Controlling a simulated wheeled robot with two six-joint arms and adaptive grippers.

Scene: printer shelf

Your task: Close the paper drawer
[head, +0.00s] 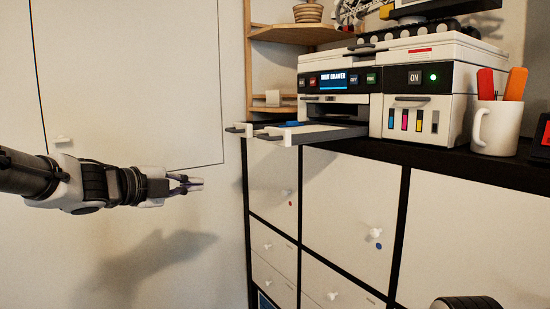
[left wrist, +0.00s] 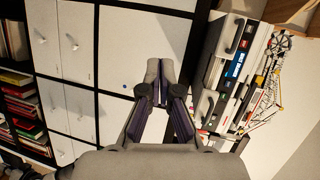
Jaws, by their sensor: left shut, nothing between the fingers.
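The white printer (head: 400,80) stands on the dark shelf top, its lit screen reading something like "SHUT DRAWER". Its paper drawer (head: 325,132) is pulled out to the left, past the shelf's edge, with grey handles at its outer end. My left gripper (head: 198,183) is shut and empty, to the left of the drawer and lower than it, apart from it. In the left wrist view the shut fingers (left wrist: 160,72) point toward the shelf fronts, with the printer (left wrist: 235,70) to their right. My right gripper is not clearly in view; only a dark arm part shows at the bottom right.
A white mug (head: 497,128) with red and orange items stands right of the printer. A wooden shelf (head: 290,34) rises behind it. White cabinet doors with knobs (head: 375,233) lie below. The space in front of the pale wall is clear.

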